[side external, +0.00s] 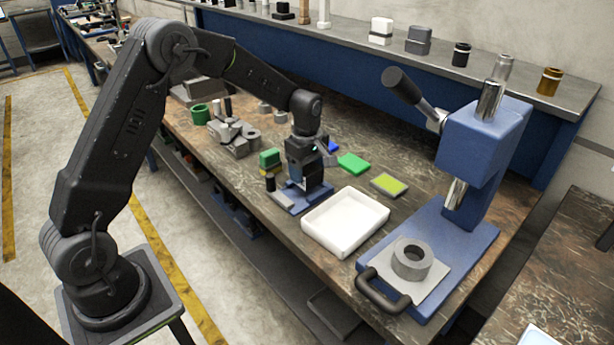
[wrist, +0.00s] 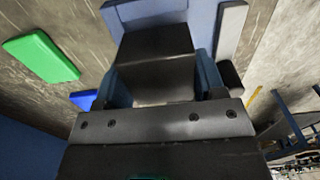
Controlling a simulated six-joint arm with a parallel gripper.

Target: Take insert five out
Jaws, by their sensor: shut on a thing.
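My gripper (side external: 307,178) points down over a small blue fixture (side external: 291,198) near the front edge of the bench. In the wrist view, its blue fingers are shut on a black block (wrist: 155,55), which lies in line with the blue fixture (wrist: 160,14). I cannot read a number on the block, so I cannot tell if it is insert five. Whether the block still touches the fixture is hidden. A grey bar (wrist: 230,32) with a black end runs beside the fixture.
An empty-looking white tray (side external: 346,222) stands right of the fixture. A green plate (side external: 353,163), a yellow-green plate (side external: 389,185) and a green block (side external: 270,158) lie close by. A blue press (side external: 470,180) stands further right, with a grey ring (side external: 411,259) on its base.

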